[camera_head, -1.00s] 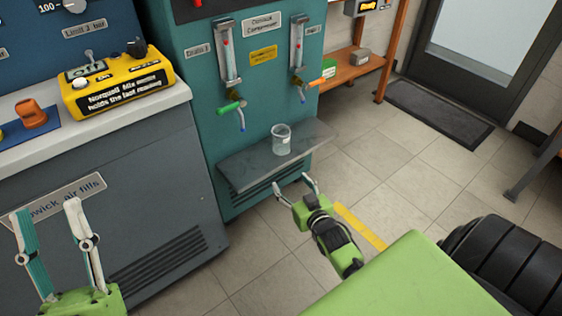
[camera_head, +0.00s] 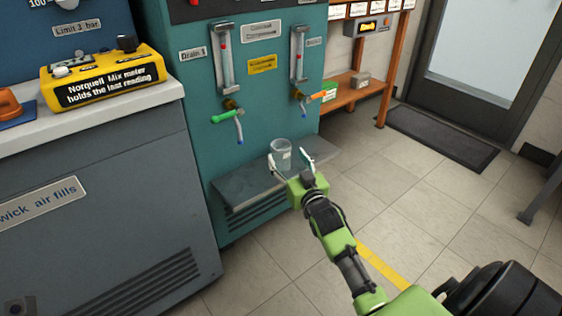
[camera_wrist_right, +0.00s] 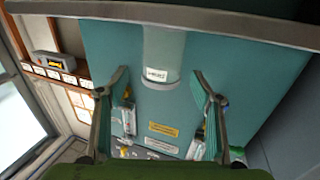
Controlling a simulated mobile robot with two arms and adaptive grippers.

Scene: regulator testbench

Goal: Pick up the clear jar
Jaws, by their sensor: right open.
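The clear jar (camera_head: 281,149) stands upright on the grey shelf (camera_head: 240,187) of the teal cabinet and has a small white label. My right gripper (camera_head: 290,160) is open and empty, just on the near side of the jar, its fingers spread to either side of it in the picture. In the right wrist view, which is upside down, the jar (camera_wrist_right: 164,48) lies between the two fingertips of the right gripper (camera_wrist_right: 160,76). I cannot tell whether either finger touches the jar. My left gripper is out of view.
Green (camera_head: 225,115) and orange (camera_head: 314,97) valve handles with hanging spouts stick out above the shelf. A yellow meter box (camera_head: 103,80) sits on the counter at left. An orange rack (camera_head: 357,83) stands behind at right.

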